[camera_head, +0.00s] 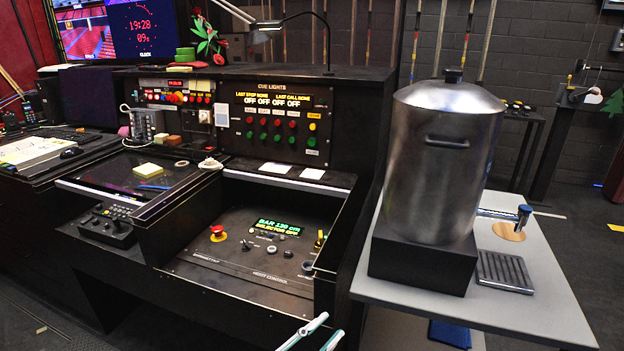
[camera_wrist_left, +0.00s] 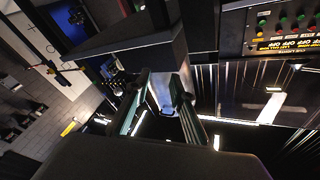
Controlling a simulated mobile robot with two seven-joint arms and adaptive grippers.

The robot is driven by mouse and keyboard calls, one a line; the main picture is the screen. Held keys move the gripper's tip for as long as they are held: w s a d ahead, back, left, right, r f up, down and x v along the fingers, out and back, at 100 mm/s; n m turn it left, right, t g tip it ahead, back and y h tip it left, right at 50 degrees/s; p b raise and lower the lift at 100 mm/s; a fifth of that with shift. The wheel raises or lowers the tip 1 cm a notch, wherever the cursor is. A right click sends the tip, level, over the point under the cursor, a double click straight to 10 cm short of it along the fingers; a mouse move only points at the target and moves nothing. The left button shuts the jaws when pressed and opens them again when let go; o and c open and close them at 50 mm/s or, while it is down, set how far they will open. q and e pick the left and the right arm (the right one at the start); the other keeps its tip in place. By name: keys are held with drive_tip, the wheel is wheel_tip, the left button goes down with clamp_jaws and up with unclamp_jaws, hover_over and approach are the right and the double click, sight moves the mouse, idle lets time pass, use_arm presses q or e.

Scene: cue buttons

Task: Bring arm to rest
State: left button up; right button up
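My left gripper (camera_head: 325,331) shows at the bottom edge of the head view, in front of the desk's lower right corner. Only its pale fingertips are visible there, with a gap between them. In the left wrist view the fingers of this gripper (camera_wrist_left: 162,118) stand apart with nothing held between them. The control panel (camera_head: 252,254) with a red button and a green display lies beyond it, and the fingers are apart from it. My right gripper is in neither view.
The cue lights panel (camera_head: 281,127) with red and green buttons stands at the back of the desk. A large steel urn (camera_head: 446,165) on a black block (camera_head: 420,262) stands on a grey side table (camera_head: 540,306) at the right. A drip tray (camera_head: 505,272) lies beside it.

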use_arm(q)
drive_tip(key=s+a+f+n+y, duration=0.4)
drive_tip(key=a+f+n+y, duration=0.4)
drive_tip(key=a+f, duration=0.35)
drive_tip(key=s+a+f+n+g+y+p, duration=0.1)
drive_tip(key=s+a+f+n+g+y, duration=0.2)
drive_tip(key=s+a+f, duration=0.8)
drive_tip(key=shift+s+y, duration=0.5)
drive_tip(key=shift+s, duration=0.35)
